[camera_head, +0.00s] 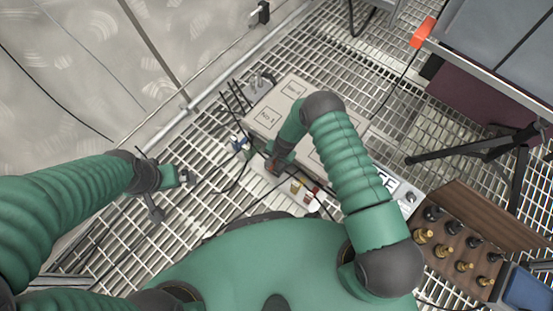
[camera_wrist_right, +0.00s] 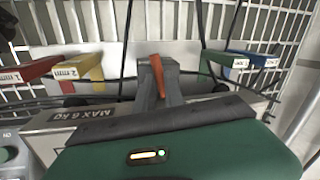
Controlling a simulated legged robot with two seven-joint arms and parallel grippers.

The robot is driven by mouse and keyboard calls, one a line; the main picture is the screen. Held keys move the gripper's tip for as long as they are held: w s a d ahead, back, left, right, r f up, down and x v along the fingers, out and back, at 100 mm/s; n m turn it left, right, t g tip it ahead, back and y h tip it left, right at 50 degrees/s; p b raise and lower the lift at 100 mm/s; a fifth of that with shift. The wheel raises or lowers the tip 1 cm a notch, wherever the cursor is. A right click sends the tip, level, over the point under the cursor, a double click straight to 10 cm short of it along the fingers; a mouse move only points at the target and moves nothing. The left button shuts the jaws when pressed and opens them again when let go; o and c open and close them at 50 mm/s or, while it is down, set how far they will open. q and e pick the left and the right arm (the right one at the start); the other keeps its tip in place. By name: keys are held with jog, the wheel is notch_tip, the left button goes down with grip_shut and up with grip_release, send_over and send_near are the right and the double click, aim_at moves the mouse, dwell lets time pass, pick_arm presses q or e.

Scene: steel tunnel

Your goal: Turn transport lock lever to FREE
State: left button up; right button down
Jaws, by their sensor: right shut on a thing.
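The transport lock lever appears as an orange-red handle (camera_wrist_right: 158,70) in the right wrist view. The grey fingers of my right gripper (camera_wrist_right: 160,84) are shut on it. In the head view my right gripper (camera_head: 280,160) reaches down to the front edge of a pale box (camera_head: 288,104) and hides most of the lever. No lock marking is readable around the lever. My left gripper (camera_head: 181,177) hangs over the floor grating at left, away from the box, and its jaws are too small to judge.
Red (camera_wrist_right: 30,68), yellow (camera_wrist_right: 80,66), green (camera_wrist_right: 228,61) and blue (camera_wrist_right: 262,62) tabs flank the lever. A wooden tray (camera_head: 478,207) of dark and gold pieces stands at right. Black cables cross the grating. A tripod-like stand (camera_head: 470,152) is at far right.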

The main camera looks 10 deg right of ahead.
jog(key=shift+w+a+m, duration=0.15)
jog(key=shift+m, duration=1.05)
jog(key=shift+p, duration=0.3)
jog(key=c, duration=1.4)
grip_release()
jog(key=shift+c, duration=0.2)
jog(key=shift+a, duration=0.1)
notch_tip(320, 180, up, 16)
jog(key=s+d+p, duration=0.2)
jog(key=p, duration=0.7)
jog(key=shift+s+r, duration=0.2)
jog(key=shift+s, duration=0.1)
